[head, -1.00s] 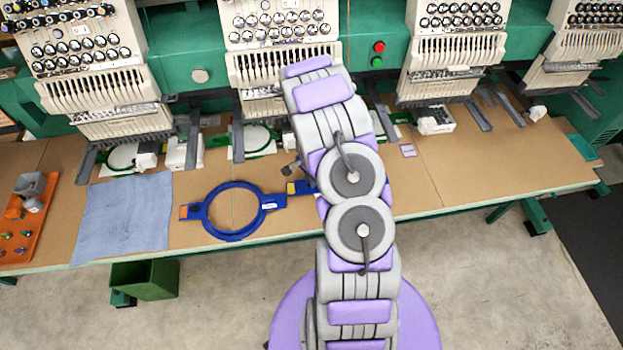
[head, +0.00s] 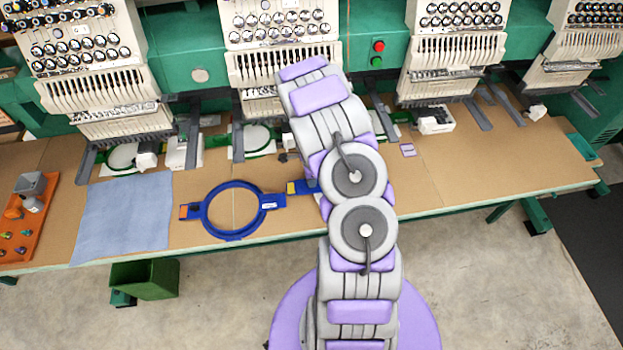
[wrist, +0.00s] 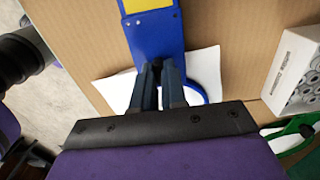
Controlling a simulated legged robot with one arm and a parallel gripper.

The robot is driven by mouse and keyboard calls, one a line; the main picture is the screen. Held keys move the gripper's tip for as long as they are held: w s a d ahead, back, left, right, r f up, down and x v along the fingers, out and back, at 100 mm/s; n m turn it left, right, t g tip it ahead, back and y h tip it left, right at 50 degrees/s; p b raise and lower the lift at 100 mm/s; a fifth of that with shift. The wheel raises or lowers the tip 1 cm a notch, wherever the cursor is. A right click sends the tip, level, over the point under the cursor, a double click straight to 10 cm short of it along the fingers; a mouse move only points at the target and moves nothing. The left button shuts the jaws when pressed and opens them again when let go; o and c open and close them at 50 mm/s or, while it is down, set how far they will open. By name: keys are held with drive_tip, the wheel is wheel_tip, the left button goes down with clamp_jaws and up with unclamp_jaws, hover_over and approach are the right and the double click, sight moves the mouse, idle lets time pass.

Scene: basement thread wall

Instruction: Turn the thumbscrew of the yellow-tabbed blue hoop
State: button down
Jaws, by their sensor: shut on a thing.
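The yellow-tabbed blue hoop lies on the table, mostly hidden behind my arm in the head view, where its blue bar (head: 307,187) and yellow tab (head: 291,188) show. In the wrist view its blue bar (wrist: 156,35) runs up from my fingertips, with the yellow tab (wrist: 146,4) at the top edge. Part of its blue ring shows at the right of the fingers. My gripper (wrist: 158,70) is at the ring end of the bar, its fingers close together. It is shut on what seems to be the thumbscrew, which the fingers largely hide.
Another blue hoop (head: 206,220) with an orange tab lies to the left, close by. A blue cloth (head: 123,220) and an orange tool tray (head: 38,225) lie farther left. A white box (wrist: 298,70) stands right of my gripper. Embroidery machine heads line the back.

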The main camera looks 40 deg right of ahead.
idle(0.3)
drive_tip(key=c, duration=1.2)
unclamp_jaws()
drive_tip(key=shift+o, duration=0.2)
wheel_tip(320, 180, up, 17)
drive_tip(key=shift+p, duration=0.45)
drive_tip(key=shift+w+r, duration=0.1)
